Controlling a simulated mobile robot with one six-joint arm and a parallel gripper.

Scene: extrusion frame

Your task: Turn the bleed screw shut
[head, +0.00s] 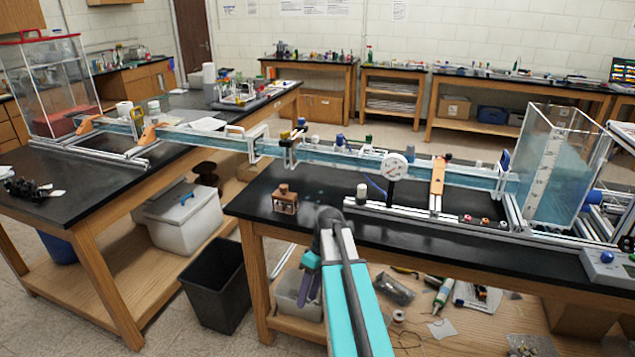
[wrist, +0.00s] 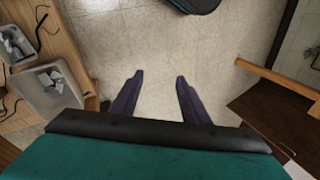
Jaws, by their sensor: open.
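My gripper (wrist: 159,76) shows in the wrist view with its two dark purple fingers spread apart and nothing between them. It points down over bare floor. In the head view my gripper (head: 308,290) hangs in front of the near black bench, below its top edge, partly hidden by my teal arm. A long clear water channel (head: 330,160) runs across the benches. Small coloured knobs (head: 485,222) sit on the metal rail at the right, and blue knobs stand along the channel. I cannot tell which part is the bleed screw. My gripper is apart from all of these.
A round white gauge (head: 394,167) and an orange bracket (head: 438,176) stand by the channel. A clear tank (head: 549,165) is at the right end. A small brown block (head: 285,200) sits near the bench edge. A black bin (head: 216,285) stands in the gap between benches.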

